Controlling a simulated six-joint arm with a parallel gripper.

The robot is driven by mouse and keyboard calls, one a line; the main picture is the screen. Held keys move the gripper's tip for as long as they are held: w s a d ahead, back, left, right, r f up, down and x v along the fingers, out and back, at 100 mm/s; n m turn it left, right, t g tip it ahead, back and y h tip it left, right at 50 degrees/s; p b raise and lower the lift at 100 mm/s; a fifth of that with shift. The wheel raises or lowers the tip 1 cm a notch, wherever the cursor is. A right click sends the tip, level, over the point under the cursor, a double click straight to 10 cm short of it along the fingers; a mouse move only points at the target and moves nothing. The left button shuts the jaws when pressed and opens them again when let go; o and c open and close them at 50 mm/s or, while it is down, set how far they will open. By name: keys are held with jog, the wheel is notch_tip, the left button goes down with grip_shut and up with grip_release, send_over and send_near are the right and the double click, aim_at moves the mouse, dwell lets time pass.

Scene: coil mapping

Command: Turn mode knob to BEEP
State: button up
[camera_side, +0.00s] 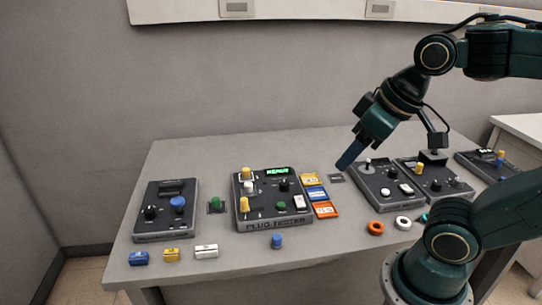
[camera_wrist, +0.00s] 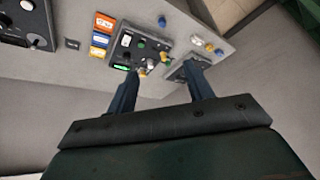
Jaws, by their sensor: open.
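The black-topped PLUG TESTER box (camera_side: 273,224) stands mid-table with a lit green display (camera_side: 277,171), a black knob (camera_side: 284,185), yellow and white plugs, and green and white buttons. A smaller dark box (camera_side: 150,222) at the left carries a black knob (camera_side: 150,213) and a blue knob (camera_side: 177,202). I cannot tell which knob is the mode knob, and no BEEP label is readable. My gripper (camera_side: 344,163) is raised above the table, right of the tester and apart from it. In the wrist view my gripper (camera_wrist: 158,80) has its fingers apart with nothing between them.
Yellow, blue and orange cards (camera_side: 318,194) lie right of the tester. More control boxes stand at the right, one with a joystick (camera_side: 368,167). Orange and white rings (camera_side: 376,228), small coloured blocks (camera_side: 172,255) and a blue cylinder (camera_side: 277,241) line the front.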

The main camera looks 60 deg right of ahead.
jog(key=w+d+g, duration=0.1)
jog(key=w+d, duration=0.2)
jog(key=w, duration=0.4)
jog(key=m+g, duration=0.3)
jog(key=g, duration=0.1)
send_over(285, 182)
notch_tip(285, 182, down, 13)
jog(key=shift+a+f, duration=0.1)
jog(key=shift+f, duration=0.1)
notch_tip(285, 182, down, 14)
jog(key=shift+r, duration=0.25)
jog(key=c, duration=1)
